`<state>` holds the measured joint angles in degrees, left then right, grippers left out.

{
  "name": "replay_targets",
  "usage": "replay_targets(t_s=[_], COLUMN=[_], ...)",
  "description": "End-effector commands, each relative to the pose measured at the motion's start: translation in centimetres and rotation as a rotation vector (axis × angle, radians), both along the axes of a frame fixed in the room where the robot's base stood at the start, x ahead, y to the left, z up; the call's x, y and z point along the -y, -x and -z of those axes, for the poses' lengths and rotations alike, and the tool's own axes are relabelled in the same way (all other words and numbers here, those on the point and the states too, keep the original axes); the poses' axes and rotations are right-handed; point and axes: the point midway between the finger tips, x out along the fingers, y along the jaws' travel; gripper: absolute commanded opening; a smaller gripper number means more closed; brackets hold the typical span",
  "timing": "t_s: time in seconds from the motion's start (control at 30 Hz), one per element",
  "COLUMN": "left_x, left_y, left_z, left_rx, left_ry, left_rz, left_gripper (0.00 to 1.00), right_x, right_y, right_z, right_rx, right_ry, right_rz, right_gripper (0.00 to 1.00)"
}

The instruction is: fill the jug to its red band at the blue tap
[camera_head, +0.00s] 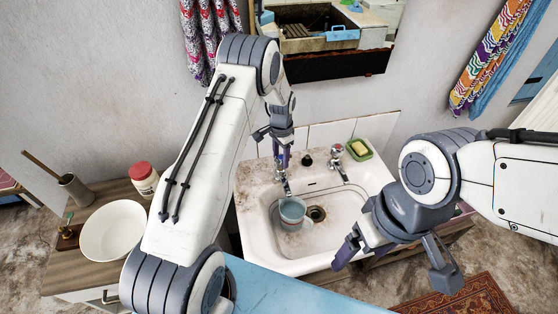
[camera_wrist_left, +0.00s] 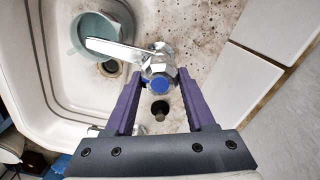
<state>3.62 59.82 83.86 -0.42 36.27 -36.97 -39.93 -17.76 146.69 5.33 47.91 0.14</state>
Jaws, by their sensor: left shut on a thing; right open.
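The blue tap (camera_wrist_left: 160,84) is a chrome tap with a blue cap, and its spout reaches out over the jug. My left gripper (camera_wrist_left: 158,98) is shut on the tap's head, one purple finger on each side. In the head view, my left gripper (camera_head: 281,158) comes down at the back left of the basin and partly hides the tap. The pale blue-green jug (camera_head: 292,213) stands upright in the basin under the spout; it also shows in the left wrist view (camera_wrist_left: 84,36). I cannot make out its red band, water level or any stream. My right gripper (camera_head: 396,266) is open and empty, front right of the basin.
A second tap (camera_head: 338,158) stands to the right, near a green soap dish (camera_head: 360,150). A black plug (camera_head: 307,160) sits between the taps. The basin drain (camera_head: 317,213) is right of the jug. A white bowl (camera_head: 113,232) stands on the left counter.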

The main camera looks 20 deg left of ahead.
Motion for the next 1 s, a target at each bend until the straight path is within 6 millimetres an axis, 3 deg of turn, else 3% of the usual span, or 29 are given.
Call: replay_targets(t_s=[0.27,0.3,0.37,0.4,0.77,1.0], left_x=[-0.2,-0.2,-0.2,-0.2,0.0,-0.1], left_y=[0.1,0.1,0.1,0.1,0.0,-0.1], left_z=[0.0,0.0,0.0,0.0,-0.5,-4.3], left_rx=[-0.002,-0.002,-0.002,-0.002,0.001,0.006], left_ry=[-0.003,-0.003,-0.002,-0.002,-0.001,-0.001], left_rz=[0.014,0.014,0.013,0.013,0.012,0.012], left_gripper=[0.0,0.59,0.82,0.85,0.85,0.85], right_x=[0.0,0.0,0.0,0.0,0.0,0.0], right_y=[0.0,0.0,0.0,0.0,0.0,0.0], right_z=[0.0,0.0,0.0,0.0,0.2,1.7], right_rx=[0.0,0.0,0.0,0.0,0.0,0.0], right_ry=[0.0,0.0,0.0,0.0,0.0,0.0], right_rz=[0.0,0.0,0.0,0.0,0.0,-0.001], right_gripper=[0.88,0.88,0.88,0.88,0.88,0.88])
